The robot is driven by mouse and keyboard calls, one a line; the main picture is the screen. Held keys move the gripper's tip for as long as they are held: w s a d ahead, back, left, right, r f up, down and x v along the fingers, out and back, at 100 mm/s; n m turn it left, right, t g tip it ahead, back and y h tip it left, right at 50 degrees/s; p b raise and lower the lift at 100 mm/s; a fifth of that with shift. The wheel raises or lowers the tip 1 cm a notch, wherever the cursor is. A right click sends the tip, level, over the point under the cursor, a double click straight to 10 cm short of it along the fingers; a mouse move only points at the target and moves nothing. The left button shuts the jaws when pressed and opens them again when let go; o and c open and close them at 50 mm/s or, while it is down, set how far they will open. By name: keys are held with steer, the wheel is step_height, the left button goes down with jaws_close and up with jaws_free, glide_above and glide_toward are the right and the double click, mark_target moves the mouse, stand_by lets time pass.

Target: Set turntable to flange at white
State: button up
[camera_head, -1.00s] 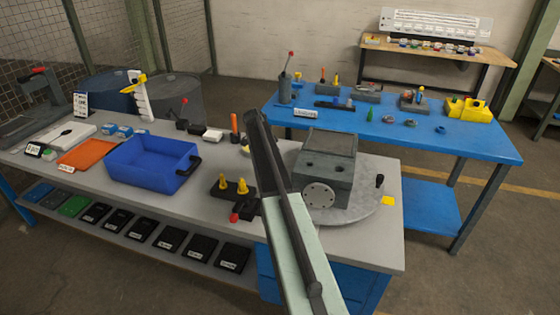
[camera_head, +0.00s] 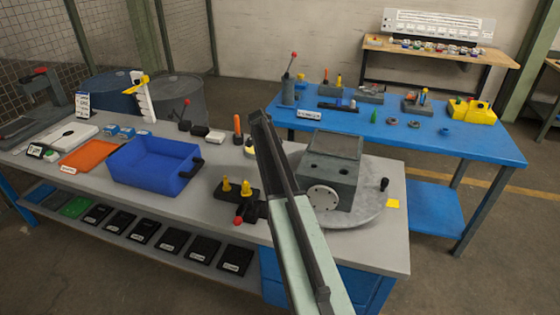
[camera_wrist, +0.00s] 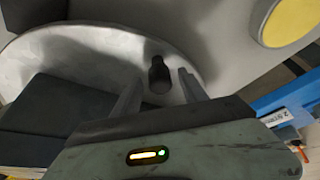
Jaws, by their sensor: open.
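The round grey turntable (camera_head: 358,216) lies on the near bench. A dark grey block (camera_head: 333,178) stands on it, with a pale round flange (camera_head: 322,197) facing the front. A black upright knob (camera_head: 384,185) stands at the turntable's right rim. In the wrist view, my gripper (camera_wrist: 160,88) is open, and the black knob (camera_wrist: 158,76) appears between its fingers; I cannot tell how far off it is. The turntable (camera_wrist: 92,52) fills the left there. I cannot make out a white mark beside the turntable.
A yellow patch (camera_head: 393,203) lies right of the turntable; a yellow disc (camera_wrist: 290,20) shows in the wrist view. A fixture with yellow pegs (camera_head: 236,188) and a blue bin (camera_head: 155,165) stand to the left. The blue table (camera_head: 465,146) is behind.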

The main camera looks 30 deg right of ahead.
steer(key=p+v, duration=0.7)
steer(key=shift+a+r, duration=0.2)
steer(key=shift+r, duration=0.2)
steer(key=s+a+n+y, duration=0.1)
steer(key=s+a+n, duration=0.35)
steer(key=a, duration=1.25)
steer(key=s+a+f+n+y, duration=0.1)
steer(key=s+a+n, duration=0.6)
steer(key=s, duration=0.5)
steer(key=s+a+n+y, duration=0.2)
steer(key=s+a+n, duration=0.5)
steer(key=s, duration=0.5)
steer(key=shift+a+f+y, duration=0.3)
steer(key=shift+a+f, duration=0.1)
steer(key=shift+a, duration=0.55)
